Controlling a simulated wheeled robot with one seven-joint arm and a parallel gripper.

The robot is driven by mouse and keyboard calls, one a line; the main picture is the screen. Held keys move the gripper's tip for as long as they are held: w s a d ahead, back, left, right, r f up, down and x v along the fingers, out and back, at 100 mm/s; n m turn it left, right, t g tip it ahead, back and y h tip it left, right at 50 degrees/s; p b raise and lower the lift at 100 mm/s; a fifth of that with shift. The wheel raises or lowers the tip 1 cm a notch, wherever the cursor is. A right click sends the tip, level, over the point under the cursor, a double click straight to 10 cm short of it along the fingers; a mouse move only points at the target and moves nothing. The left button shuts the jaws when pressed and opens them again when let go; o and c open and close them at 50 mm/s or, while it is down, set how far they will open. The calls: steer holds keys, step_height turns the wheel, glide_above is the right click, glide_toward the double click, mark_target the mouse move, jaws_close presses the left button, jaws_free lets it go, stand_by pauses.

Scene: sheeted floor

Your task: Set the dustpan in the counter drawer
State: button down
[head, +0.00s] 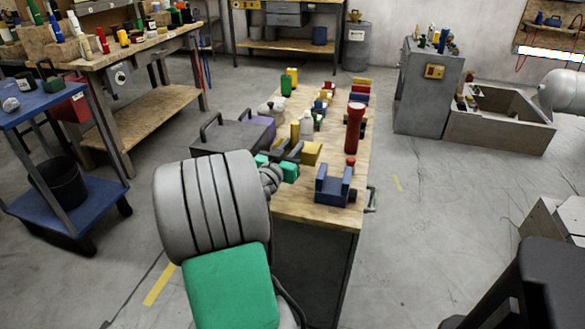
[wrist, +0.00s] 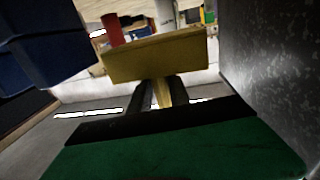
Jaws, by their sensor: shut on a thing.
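My gripper (head: 290,152) is above the near part of the wood-topped counter (head: 290,207). In the wrist view its two dark fingers (wrist: 158,95) are closed on the narrow yellow stem of a yellow, block-like piece, which I take to be the dustpan (wrist: 155,55). The yellow piece also shows in the head view (head: 311,153), just right of the gripper. My arm hides part of the counter's near left side. A metal handle (head: 371,198) juts from the counter's right side. I cannot tell whether a drawer there is open.
A dark blue block (head: 335,186) stands right of the gripper, and a red cylinder (head: 355,128) behind it. A dark grey box with a handle (head: 228,137) is to the left. Several small items crowd the counter's far part.

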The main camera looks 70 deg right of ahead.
step_height(320, 180, down, 8)
steer(key=shift+r+b, duration=0.25)
steer(key=shift+b, duration=0.6)
steer(key=shift+f, duration=0.15)
steer(key=c, duration=1.2)
jaws_free()
